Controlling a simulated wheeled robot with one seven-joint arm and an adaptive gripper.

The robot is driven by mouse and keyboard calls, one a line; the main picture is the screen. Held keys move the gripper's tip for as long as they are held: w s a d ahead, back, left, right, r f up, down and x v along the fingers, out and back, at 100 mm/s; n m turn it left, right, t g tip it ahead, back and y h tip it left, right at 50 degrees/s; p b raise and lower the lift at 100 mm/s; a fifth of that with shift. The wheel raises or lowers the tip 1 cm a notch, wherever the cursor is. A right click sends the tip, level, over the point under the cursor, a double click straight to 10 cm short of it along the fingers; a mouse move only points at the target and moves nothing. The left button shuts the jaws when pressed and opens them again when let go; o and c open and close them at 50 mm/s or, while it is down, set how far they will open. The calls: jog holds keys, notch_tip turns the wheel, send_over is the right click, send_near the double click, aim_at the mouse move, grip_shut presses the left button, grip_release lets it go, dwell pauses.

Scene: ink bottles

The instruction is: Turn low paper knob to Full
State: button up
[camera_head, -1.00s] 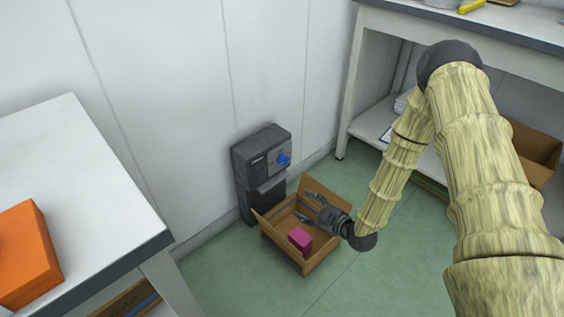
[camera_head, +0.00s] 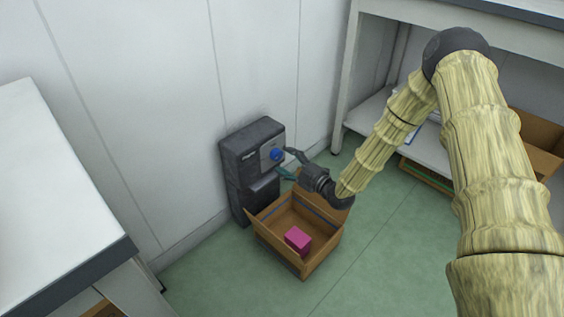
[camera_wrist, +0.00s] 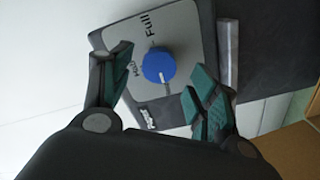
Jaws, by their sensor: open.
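The blue round knob (camera_head: 277,154) is on the grey panel of a dark dispenser (camera_head: 250,140) against the wall. In the wrist view the knob (camera_wrist: 158,65) has a pale mark on its lower side. "Full" is printed above it, and what looks like "Half" to its left. The mark points away from "Full". My gripper (camera_head: 285,163) is open in front of the panel. In the wrist view its fingers (camera_wrist: 163,62) are spread, one on each side of the knob. I cannot tell whether they touch it.
An open cardboard box (camera_head: 262,230) with a magenta block (camera_head: 298,240) sits on the floor below my gripper. A white table (camera_head: 60,190) stands at left, a shelf unit (camera_head: 345,80) at right. Green floor is clear in front.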

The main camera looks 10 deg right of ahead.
jog(key=shift+b+x, duration=0.4)
jog(key=shift+x, duration=0.95)
jog(key=c, duration=1)
